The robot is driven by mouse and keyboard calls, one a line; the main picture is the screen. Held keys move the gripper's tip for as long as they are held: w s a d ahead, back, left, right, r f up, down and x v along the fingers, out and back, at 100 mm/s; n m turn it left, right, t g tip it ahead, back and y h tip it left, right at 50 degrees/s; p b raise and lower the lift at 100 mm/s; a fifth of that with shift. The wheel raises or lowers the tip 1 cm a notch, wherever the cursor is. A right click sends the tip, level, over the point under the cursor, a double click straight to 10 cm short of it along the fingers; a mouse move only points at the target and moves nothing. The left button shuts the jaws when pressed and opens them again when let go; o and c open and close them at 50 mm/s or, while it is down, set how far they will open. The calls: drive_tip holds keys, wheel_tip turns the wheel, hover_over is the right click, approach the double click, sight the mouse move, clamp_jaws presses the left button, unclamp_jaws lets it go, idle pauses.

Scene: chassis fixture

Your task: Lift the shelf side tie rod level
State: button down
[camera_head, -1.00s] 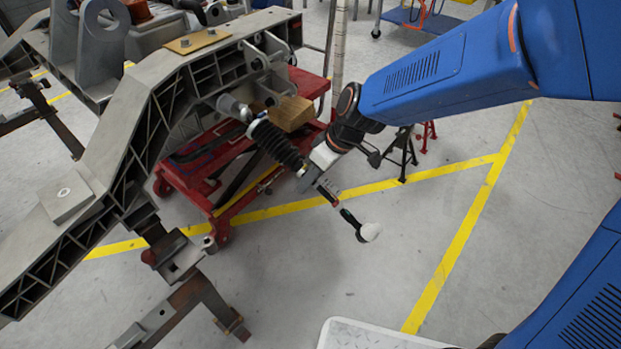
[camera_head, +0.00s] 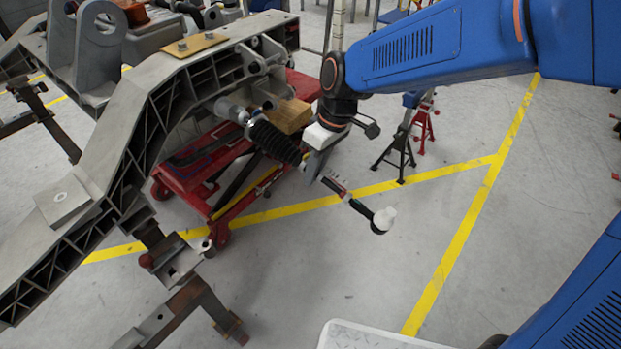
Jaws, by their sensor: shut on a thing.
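The tie rod runs from the black ribbed boot (camera_head: 274,142) beside the chassis frame (camera_head: 150,110) down and right to a white-capped end (camera_head: 384,218). The visible rod part beyond my gripper is dark with a red and white band (camera_head: 336,185). My gripper (camera_head: 314,168) is shut around the rod between the boot and the band, coming from above. The jaws hide the rod where they hold it. The rod slants slightly down toward its white-capped end, which hangs free above the floor.
A red lift cart (camera_head: 205,170) with a wooden block (camera_head: 287,116) stands under the frame. Black and red jack stands (camera_head: 398,150) stand on the floor behind the rod. The floor (camera_head: 320,270) in front of the rod is clear.

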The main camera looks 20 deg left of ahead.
drive_tip(key=shift+s+d+r+g+h, duration=0.1)
drive_tip(key=shift+r+g+h, duration=0.35)
drive_tip(key=shift+r, duration=1.05)
drive_tip(key=shift+d+r+g+h, duration=0.1)
drive_tip(key=shift+r+h, duration=0.65)
drive_tip(key=shift+r, duration=0.75)
drive_tip(key=c, duration=1.7)
unclamp_jaws()
drive_tip(key=shift+c, duration=0.2)
drive_tip(key=v, duration=1.7)
drive_tip(key=shift+r, duration=0.2)
drive_tip(key=shift+s, duration=0.1)
